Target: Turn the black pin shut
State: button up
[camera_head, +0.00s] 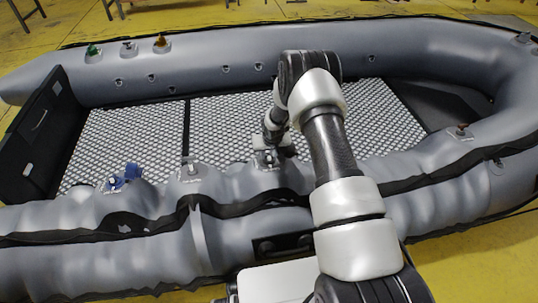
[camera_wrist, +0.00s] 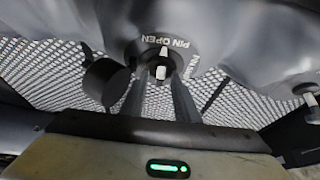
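The black valve with its pin (camera_wrist: 161,71) shows in the wrist view, set in a grey round base on the tube. The pin has a light, pale end. White lettering on the base reads "PIN OPEN". A round black cap (camera_wrist: 107,82) hangs to the left of the valve. My gripper (camera_wrist: 160,88) is open, its two grey fingers apart and reaching toward the valve, one to each side of the pin. I cannot tell whether they touch it. In the head view my gripper (camera_head: 268,156) is at the near tube and largely hides the valve.
The grey inflatable boat (camera_head: 245,205) lies on a yellow floor. On its near tube are a blue-capped valve (camera_head: 126,174), a grey valve (camera_head: 190,168) and a brown-topped valve (camera_head: 462,131). Green, white and orange valves stand on the far tube. The patterned boat floor is clear.

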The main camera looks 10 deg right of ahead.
jog(key=shift+c, duration=0.4)
grip_shut()
jog(key=shift+a+f+m+b, duration=0.1)
jog(key=shift+m+b, duration=0.2)
jog(key=shift+b, duration=0.15)
jog(key=shift+w+a+h+b, duration=0.1)
jog(key=shift+h+b, duration=0.2)
jog(key=shift+a+m+h+b, duration=0.25)
jog(key=shift+m+h+b, duration=0.35)
jog(key=shift+m+b, duration=0.5)
jog(key=m+h, duration=0.1)
jog(key=m+g+h, duration=0.1)
jog(key=m, duration=0.3)
jog(key=shift+w+a+g+h, duration=0.2)
jog(key=shift+w+g+h, duration=0.1)
jog(key=shift+h, duration=0.1)
jog(key=m+g+h, duration=0.1)
jog(key=m, duration=0.2)
jog(key=m+g, duration=0.1)
jog(key=m, duration=0.2)
jog(key=shift+w+a+g+h, duration=0.1)
jog(key=shift+w+g+h, duration=0.1)
jog(key=shift+g+h, duration=0.15)
jog(key=shift+m+g, duration=0.25)
jog(key=shift+m, duration=0.05)
